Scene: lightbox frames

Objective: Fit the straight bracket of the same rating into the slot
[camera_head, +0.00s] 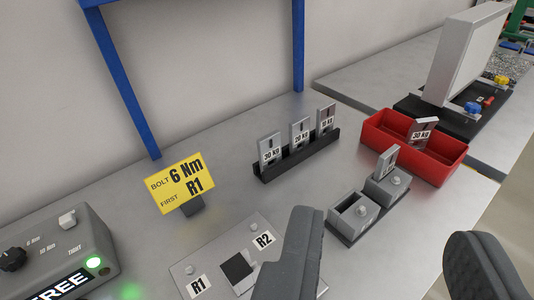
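A black rack (297,158) holds three upright grey brackets: the left one (270,148) reads 30 kg, the middle one (300,132) 20 kg, and the right one (326,118) seems to read 10 kg. Another bracket (422,131), marked 30 kg, leans in a red bin (447,150). One more bracket (386,162) stands in a grey holder block (388,190); its label is hard to read. A metal plate (205,263) marked R1 and R2 has a dark square slot (238,268), partly beside my left finger. My gripper (385,224) is open and empty in the foreground.
A second grey block (353,214) has an open top. A yellow sign (181,184) reads "BOLT 6 Nm FIRST R1". A control box (55,255) with a knob, a switch and a lit green lamp stands lower left. A blue frame (130,85) rises behind. A grey panel (467,55) stands upper right.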

